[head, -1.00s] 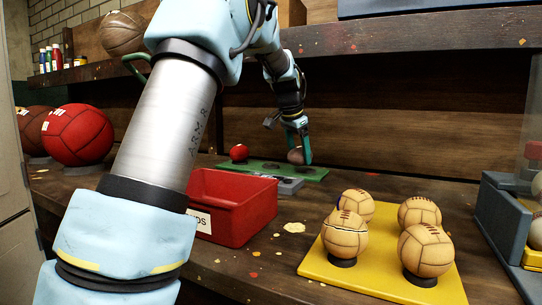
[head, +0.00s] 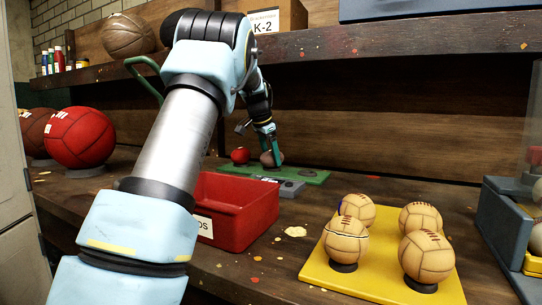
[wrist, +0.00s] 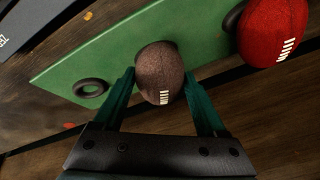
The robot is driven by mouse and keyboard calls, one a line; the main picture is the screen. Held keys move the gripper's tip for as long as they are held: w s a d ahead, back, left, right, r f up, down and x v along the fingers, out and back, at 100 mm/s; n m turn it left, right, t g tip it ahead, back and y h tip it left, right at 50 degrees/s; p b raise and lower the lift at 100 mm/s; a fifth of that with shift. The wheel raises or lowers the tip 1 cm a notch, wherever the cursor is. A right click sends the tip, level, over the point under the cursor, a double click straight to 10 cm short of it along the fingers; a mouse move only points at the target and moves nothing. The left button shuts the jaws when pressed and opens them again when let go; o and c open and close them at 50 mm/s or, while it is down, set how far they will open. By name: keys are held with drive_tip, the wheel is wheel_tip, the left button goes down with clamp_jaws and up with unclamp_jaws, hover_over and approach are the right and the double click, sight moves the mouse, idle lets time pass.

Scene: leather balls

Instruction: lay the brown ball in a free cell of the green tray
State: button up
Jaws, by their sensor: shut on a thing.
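My gripper (wrist: 158,82) is shut on the brown ball (wrist: 160,68), with a green finger on either side of it. In the head view the brown ball (head: 270,159) is low over the middle of the green tray (head: 232,171). I cannot tell whether it touches the tray. It hides the middle of the tray in the head view. A red ball (head: 240,155) sits at the tray's left end, and it also shows in the wrist view (wrist: 274,28). An empty dark ring (head: 307,172) lies at the tray's other end, also seen in the wrist view (wrist: 91,87).
A red open bin (head: 240,215) stands in front of the tray, with a grey plate (head: 290,187) between them. A yellow tray (head: 325,272) with several tan balls is at the front right. An upper shelf (head: 400,58) runs behind. Large balls stand at left.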

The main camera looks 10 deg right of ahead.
drive_tip(key=shift+f, duration=0.1)
drive_tip(key=o, duration=1.6)
drive_tip(key=shift+c, duration=0.2)
drive_tip(key=shift+s+a+r, duration=0.1)
drive_tip(key=shift+a+r, duration=0.05)
drive_tip(key=shift+r, duration=0.35)
drive_tip(key=s+a, duration=0.2)
drive_tip(key=s, duration=0.1)
drive_tip(key=s+a+b, duration=0.1)
drive_tip(key=s+a, duration=0.5)
drive_tip(key=shift+s+r+b, duration=0.15)
drive_tip(key=shift+r+b, duration=0.05)
drive_tip(key=shift+b, duration=0.15)
